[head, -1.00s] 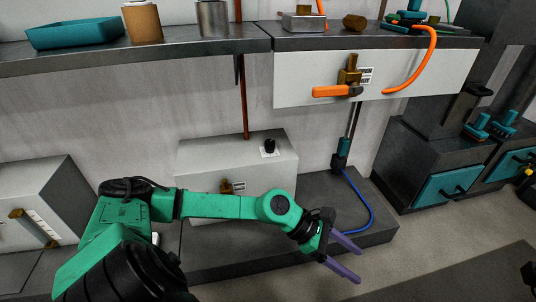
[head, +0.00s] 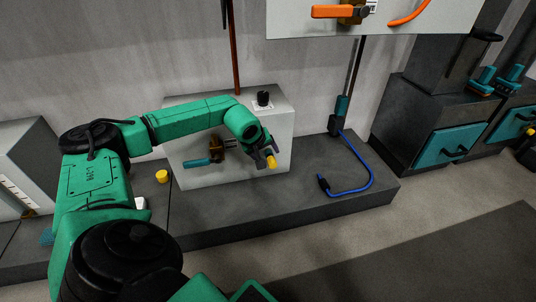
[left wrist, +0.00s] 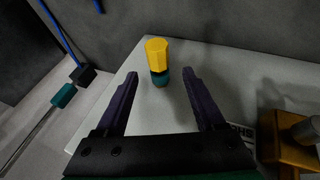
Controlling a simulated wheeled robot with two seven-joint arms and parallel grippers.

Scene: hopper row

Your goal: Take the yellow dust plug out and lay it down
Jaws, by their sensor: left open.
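The yellow dust plug (head: 271,161) shows at the right part of the front of the low grey box (head: 245,170). In the left wrist view, the yellow plug (left wrist: 157,52) sits on a short teal fitting (left wrist: 160,78) on the box. My left gripper (head: 266,158) is at the box front, by the plug. In the left wrist view, its purple fingers (left wrist: 160,76) are open, one on each side of the plug and fitting. My right gripper is not in view.
A brass valve with a teal handle (head: 197,163) is left of the plug. A black knob (head: 263,98) is on the box top. A second yellow piece (head: 162,176) is by the box's left. A blue hose (head: 371,178) lies right on the dark plinth (head: 225,205), whose front top is clear.

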